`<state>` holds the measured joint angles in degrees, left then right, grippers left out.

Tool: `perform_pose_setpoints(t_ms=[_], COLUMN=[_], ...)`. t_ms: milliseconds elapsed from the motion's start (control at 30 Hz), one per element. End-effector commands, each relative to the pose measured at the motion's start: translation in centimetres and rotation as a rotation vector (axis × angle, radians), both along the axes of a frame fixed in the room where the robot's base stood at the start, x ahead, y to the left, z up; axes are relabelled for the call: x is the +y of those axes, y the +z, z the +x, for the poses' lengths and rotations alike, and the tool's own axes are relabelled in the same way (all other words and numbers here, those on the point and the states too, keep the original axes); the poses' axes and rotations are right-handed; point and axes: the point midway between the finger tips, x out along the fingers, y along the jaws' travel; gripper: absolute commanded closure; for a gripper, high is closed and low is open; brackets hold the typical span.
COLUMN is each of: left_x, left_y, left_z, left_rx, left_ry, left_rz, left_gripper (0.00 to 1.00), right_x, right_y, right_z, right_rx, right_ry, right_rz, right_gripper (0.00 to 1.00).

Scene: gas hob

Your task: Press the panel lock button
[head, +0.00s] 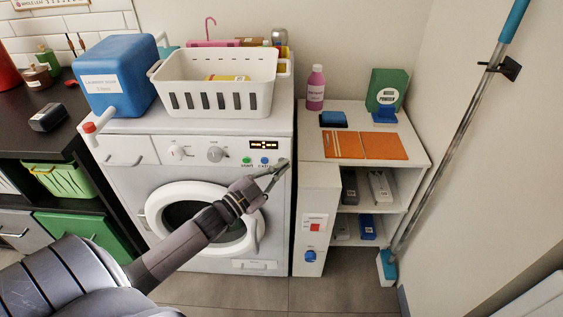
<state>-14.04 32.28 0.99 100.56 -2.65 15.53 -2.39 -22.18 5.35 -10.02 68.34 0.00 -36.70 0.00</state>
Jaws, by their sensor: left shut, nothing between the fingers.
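The white washing machine (130,182) stands at the centre with its control panel along the top front. The panel has a white knob (177,152), a grey knob (215,154), a lit display (263,145), a green button (247,161) and a blue button (265,160). Small labels sit under the buttons; I cannot tell which one is the panel lock. My left gripper (279,167) is shut and empty, its fingertips at the panel's right end, just right of the blue button. I cannot tell whether they touch the panel; they may hide part of it. My right gripper is not in view.
A white basket (215,102) and a blue detergent container (116,80) with a red-capped spout stand on the machine. To the right is a white shelf unit (410,146) with a pink bottle (316,90). A mop (443,135) leans on the right wall.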

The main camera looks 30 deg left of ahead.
Motion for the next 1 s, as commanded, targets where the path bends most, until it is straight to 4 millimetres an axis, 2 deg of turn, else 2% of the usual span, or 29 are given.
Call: perform_pose_setpoints(t_ms=[867,1000], left_x=[0.10,-0.07], left_y=[0.04,0.06], left_z=[0.14,-0.12], left_rx=[0.001,0.001], left_ry=[0.000,0.000], left_rz=[-0.001,-0.002], left_gripper=[1.00,1.00], right_x=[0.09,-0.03], right_y=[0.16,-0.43], right_z=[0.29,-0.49], right_rx=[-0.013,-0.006], right_ry=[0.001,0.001], right_rz=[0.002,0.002], right_gripper=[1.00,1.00])
